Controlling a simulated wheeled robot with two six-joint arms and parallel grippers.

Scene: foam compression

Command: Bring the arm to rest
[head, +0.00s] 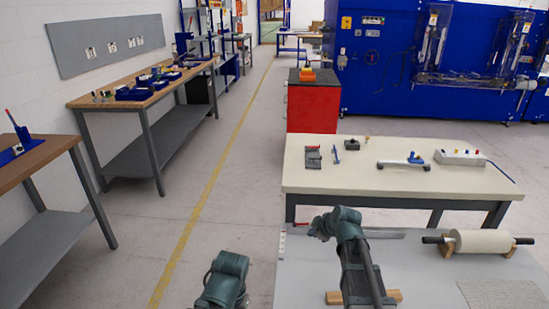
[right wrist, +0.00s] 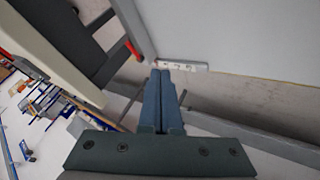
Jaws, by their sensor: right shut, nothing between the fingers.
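My right arm reaches up from the bottom of the head view over the grey table (head: 405,270), and its front end bends to the left near the table's far left corner. In the right wrist view my right gripper (right wrist: 163,72) has its two blue-grey fingers pressed together, with nothing between them. Its fingertips point toward the table edge, near a small white strip (right wrist: 182,65). My left arm shows only as a dark link at the bottom of the head view; its gripper is not visible.
A white roller (head: 482,241) rests on wooden supports at the right of the grey table. Behind stands a cream-topped bench (head: 390,181) with several small tools. A red cabinet (head: 312,105) stands farther back. The floor (head: 195,190) to the left is clear.

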